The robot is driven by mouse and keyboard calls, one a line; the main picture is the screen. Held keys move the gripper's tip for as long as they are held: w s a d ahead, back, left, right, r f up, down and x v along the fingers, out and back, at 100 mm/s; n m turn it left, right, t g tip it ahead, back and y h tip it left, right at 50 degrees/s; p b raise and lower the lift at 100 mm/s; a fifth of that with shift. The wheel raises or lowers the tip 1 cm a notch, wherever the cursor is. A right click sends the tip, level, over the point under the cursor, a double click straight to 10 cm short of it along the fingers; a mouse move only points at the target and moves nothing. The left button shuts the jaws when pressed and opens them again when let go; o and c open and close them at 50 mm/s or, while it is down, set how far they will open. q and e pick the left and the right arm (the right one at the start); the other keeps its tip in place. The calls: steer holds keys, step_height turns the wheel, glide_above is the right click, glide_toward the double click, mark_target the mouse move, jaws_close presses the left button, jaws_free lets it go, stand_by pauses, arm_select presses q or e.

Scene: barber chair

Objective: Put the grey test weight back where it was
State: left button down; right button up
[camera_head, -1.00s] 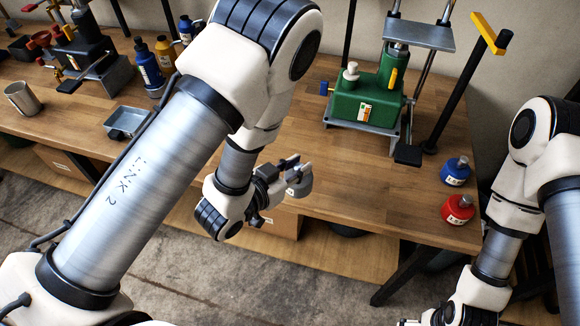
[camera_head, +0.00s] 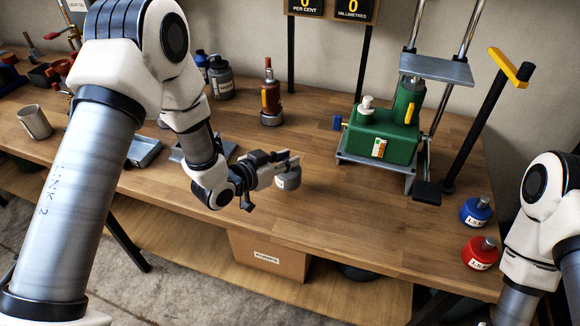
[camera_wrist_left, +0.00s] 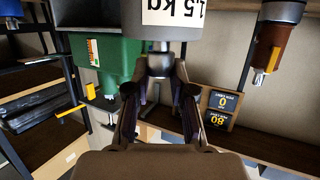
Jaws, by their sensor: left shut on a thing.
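The grey test weight (camera_head: 289,179) hangs from my left gripper (camera_head: 284,160), over the front part of the bench as the head view shows it. Its height above the wood is hard to tell. In the left wrist view the grey weight (camera_wrist_left: 166,18) is at the top, with an upside-down 1.5 kg label. The left gripper's fingers (camera_wrist_left: 160,76) are shut on its narrow knob. A blue weight (camera_head: 475,212) and a red weight (camera_head: 480,254) stand at the bench's right front. My right gripper is out of view; only its arm shows.
A green machine (camera_head: 383,137) on a grey base stands behind and right of the weight, beside a black post with a yellow-topped handle (camera_head: 510,65). An orange-brown bottle-like tool (camera_head: 270,95) stands farther back. Bare bench top (camera_head: 345,215) lies right of the weight.

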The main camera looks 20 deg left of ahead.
mark_target(286, 172)
arm_select(q)
step_height(286, 172, down, 3)
steer(key=shift+r+b, duration=0.1)
steer(key=shift+b, duration=0.75)
steer(key=c, duration=1)
jaws_free()
steer(key=shift+s, duration=0.1)
